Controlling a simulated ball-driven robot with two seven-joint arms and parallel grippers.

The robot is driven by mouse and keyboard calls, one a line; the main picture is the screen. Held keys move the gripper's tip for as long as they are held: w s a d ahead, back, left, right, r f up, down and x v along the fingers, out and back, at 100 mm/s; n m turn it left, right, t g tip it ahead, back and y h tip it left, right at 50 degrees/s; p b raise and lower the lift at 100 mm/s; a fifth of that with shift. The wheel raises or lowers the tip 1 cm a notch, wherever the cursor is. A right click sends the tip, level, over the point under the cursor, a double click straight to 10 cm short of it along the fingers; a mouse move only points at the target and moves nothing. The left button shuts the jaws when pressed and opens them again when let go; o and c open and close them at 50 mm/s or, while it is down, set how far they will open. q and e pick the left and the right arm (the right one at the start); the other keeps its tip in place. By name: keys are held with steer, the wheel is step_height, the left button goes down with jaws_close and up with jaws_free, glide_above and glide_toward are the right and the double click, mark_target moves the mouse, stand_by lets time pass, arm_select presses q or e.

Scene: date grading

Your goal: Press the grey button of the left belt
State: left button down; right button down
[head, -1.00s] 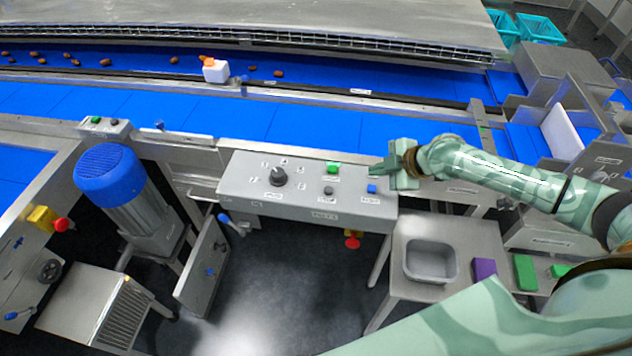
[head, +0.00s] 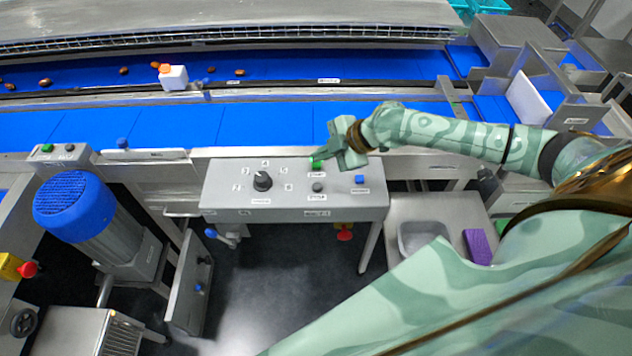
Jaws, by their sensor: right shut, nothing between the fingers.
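A grey control panel (head: 225,190) stands in the middle, with a black dial (head: 262,181), a green button (head: 315,163), a dark grey button (head: 317,187) and a blue button (head: 360,179). A small box (head: 63,157) at the far left carries a green button (head: 47,148) and a grey button (head: 70,147). The labels are too small to tell which belt each serves. My right gripper (head: 322,155) is shut and empty, over the panel's back edge beside its green button. It is far right of the small box. My left gripper is out of view.
Blue belts (head: 180,122) run behind the panel. A blue motor (head: 75,207) stands just in front of the small box. A red knob (head: 28,269) is at the lower left. A side table (head: 400,208) with a grey tub (head: 418,238) and a purple block (head: 477,246) is at the right.

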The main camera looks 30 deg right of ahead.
steer(key=b, duration=0.6)
glide_above(321, 186)
step_height(321, 186, down, 7)
steer(key=shift+f, duration=0.65)
steer(key=shift+f+b, duration=0.1)
steer(key=shift+b, duration=0.2)
stand_by(0.8)
steer(key=shift+f, duration=0.3)
steer(key=shift+f+b, duration=0.45)
steer(key=shift+b, duration=0.1)
stand_by(0.5)
steer(key=shift+s, duration=0.1)
steer(key=shift+r+p, duration=0.7)
steer(key=shift+r, duration=0.2)
steer(key=shift+r, duration=0.1)
